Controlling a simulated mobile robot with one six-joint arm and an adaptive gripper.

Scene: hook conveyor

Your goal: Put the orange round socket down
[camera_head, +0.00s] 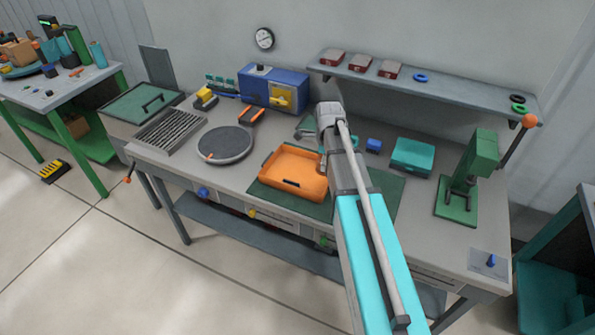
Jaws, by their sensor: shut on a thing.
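My gripper (322,162) is small in the head view, partly hidden by my own arm. It points down at the right edge of the orange tray (268,178). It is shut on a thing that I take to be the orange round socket. The socket itself cannot be made out apart from the gripper and the orange tray. I cannot tell whether it touches the tray or hangs above it.
The tray stands on a dark green mat (384,196) on the grey workbench (228,178). A round dark plate (224,144) lies left. A teal box (412,156), a small blue block (374,145) and a green press (468,178) stand right. A shelf (450,92) overhangs the back.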

